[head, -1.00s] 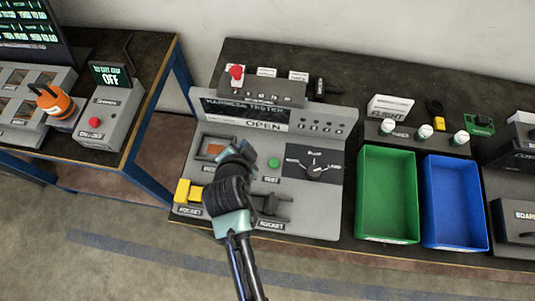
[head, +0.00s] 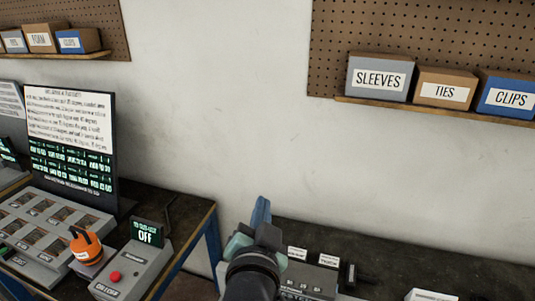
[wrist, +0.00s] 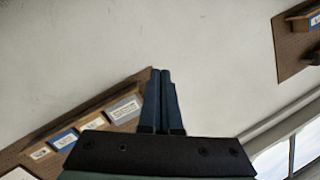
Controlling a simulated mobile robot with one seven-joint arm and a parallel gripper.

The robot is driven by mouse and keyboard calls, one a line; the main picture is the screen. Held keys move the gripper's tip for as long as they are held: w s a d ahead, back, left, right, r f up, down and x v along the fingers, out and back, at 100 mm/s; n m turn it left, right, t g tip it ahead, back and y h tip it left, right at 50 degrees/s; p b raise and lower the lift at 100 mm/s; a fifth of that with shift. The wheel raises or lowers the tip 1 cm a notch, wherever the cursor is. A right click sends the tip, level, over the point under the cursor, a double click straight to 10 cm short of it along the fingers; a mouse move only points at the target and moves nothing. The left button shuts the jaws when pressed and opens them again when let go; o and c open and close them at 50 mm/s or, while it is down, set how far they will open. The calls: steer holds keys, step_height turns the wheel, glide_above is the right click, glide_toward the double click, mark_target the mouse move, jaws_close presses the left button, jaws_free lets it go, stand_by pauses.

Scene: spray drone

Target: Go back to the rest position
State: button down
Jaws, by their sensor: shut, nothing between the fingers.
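My gripper (head: 261,211) shows at the lower middle of the head view, raised in front of the wall and the back of the right bench. In the wrist view my gripper (wrist: 160,72) has its two dark fingers together, with nothing between them. It points up at the bare wall and touches nothing. My wrist hides part of the right bench behind it.
The right bench (head: 385,258) holds a tester with small labels. The left bench (head: 189,204) carries an orange plug (head: 86,246), a grey box reading OFF (head: 127,272) and a screen (head: 70,145). Boxes labelled SLEEVES (head: 378,77), TIES (head: 443,90) and CLIPS (head: 506,97) sit on a shelf.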

steer(key=s+r+n+t, duration=0.2)
steer(key=r+t, duration=0.1)
steer(key=r, duration=0.7)
steer(key=s+r+n+t, duration=0.1)
steer(key=s+r+t, duration=0.1)
steer(key=r, duration=0.9)
steer(key=s+d+r+n+t+y, duration=0.1)
steer(key=s+r+n+t, duration=0.3)
steer(key=s+r, duration=0.8)
step_height(320, 180, up, 3)
steer(key=shift+f+t+b, duration=0.1)
steer(key=shift+t+b, duration=0.25)
steer(key=shift+t, duration=0.55)
steer(key=shift+w+f, duration=0.1)
